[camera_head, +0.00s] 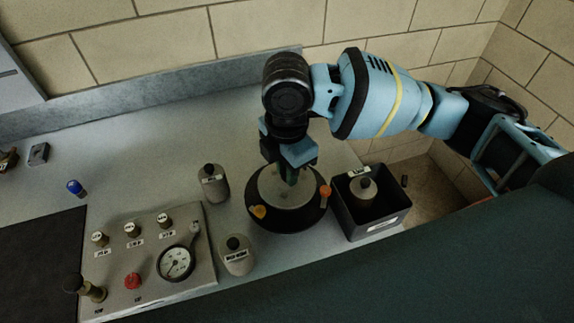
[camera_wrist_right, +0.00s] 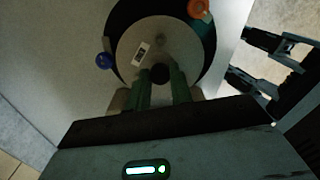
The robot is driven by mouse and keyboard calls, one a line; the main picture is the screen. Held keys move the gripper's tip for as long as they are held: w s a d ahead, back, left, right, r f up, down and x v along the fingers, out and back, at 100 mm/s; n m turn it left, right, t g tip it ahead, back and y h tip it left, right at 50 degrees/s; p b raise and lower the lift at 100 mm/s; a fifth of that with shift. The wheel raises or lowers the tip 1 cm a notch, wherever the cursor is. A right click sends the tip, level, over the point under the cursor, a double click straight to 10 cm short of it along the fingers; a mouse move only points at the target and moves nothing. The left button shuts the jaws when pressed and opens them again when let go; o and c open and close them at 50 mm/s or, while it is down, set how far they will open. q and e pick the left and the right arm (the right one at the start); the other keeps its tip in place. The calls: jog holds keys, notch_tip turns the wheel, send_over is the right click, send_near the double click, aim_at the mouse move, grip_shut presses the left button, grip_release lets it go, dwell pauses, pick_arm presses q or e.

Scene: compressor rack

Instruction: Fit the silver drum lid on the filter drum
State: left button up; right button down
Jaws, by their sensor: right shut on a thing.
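The silver drum lid (camera_head: 287,192) is a round grey disc over the black filter drum (camera_head: 282,221). The lid also shows in the wrist view (camera_wrist_right: 135,36), with a small white label and a black knob (camera_wrist_right: 160,74). My right gripper (camera_head: 290,180) comes from above, its green fingers (camera_wrist_right: 160,88) shut on the knob. The lid looks nearly level inside the drum's dark rim; whether it touches cannot be told. An orange clamp knob (camera_head: 325,190), a yellow one (camera_head: 258,212) and a blue one (camera_wrist_right: 104,60) sit around the rim. Black fingers of my left gripper (camera_wrist_right: 250,68) appear apart and empty.
A black bin (camera_head: 372,220) holding a grey bottle (camera_head: 363,190) stands right of the drum. Grey bottles (camera_head: 213,183) and (camera_head: 237,255) stand close on its left. A gauge panel (camera_head: 150,262) lies further left. The bench behind the panel is mostly clear.

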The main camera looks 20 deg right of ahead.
jog(key=shift+f, duration=1.15)
jog(key=shift+f, duration=0.1)
jog(key=shift+f, duration=0.3)
jog(key=c, duration=0.8)
grip_release()
jog(key=shift+o, duration=0.2)
